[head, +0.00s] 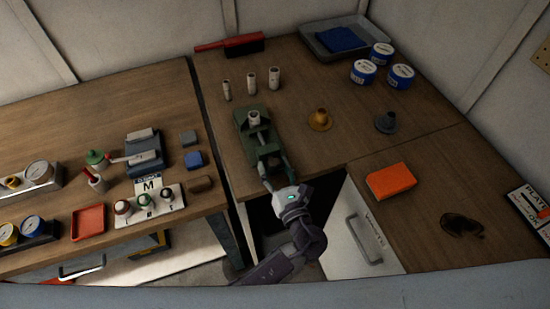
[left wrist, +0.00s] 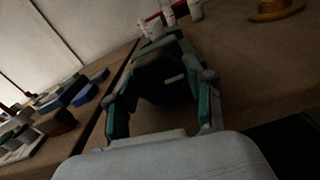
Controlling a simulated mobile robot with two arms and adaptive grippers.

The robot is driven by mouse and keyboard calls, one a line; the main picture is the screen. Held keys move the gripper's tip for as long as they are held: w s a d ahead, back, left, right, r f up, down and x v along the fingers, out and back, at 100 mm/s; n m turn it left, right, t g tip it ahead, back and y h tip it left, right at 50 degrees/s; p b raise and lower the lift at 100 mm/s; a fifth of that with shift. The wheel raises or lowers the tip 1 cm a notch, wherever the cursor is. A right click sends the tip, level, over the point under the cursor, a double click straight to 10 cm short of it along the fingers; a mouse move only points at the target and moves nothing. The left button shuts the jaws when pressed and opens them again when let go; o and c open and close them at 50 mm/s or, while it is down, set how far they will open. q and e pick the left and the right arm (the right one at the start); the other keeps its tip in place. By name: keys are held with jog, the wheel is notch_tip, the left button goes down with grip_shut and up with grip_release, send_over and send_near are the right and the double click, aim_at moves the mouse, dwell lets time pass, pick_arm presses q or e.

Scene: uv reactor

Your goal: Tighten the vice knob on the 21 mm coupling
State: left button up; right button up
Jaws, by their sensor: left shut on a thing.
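The green vice (head: 243,125) stands near the front edge of the back bench. A short pale coupling (head: 254,117) stands upright at its jaws. I cannot read its size. My left gripper (head: 272,180) is at the vice's near end, its fingers pointing at the vice. In the left wrist view, the fingers of my left gripper (left wrist: 163,108) sit on either side of the dark near end of the vice (left wrist: 160,72). The gripper is shut on the vice knob, which is mostly hidden in shadow between the fingers. My right gripper is not in view.
Three pale couplings (head: 251,83) stand behind the vice. Blue-white tins (head: 363,72) and a grey tray (head: 313,43) are farther back. An orange block (head: 391,181) lies at right.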

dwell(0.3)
pick_arm(q)
jog(key=o, duration=0.9)
jog(key=shift+w, duration=0.1)
jog(key=shift+v, duration=3.75)
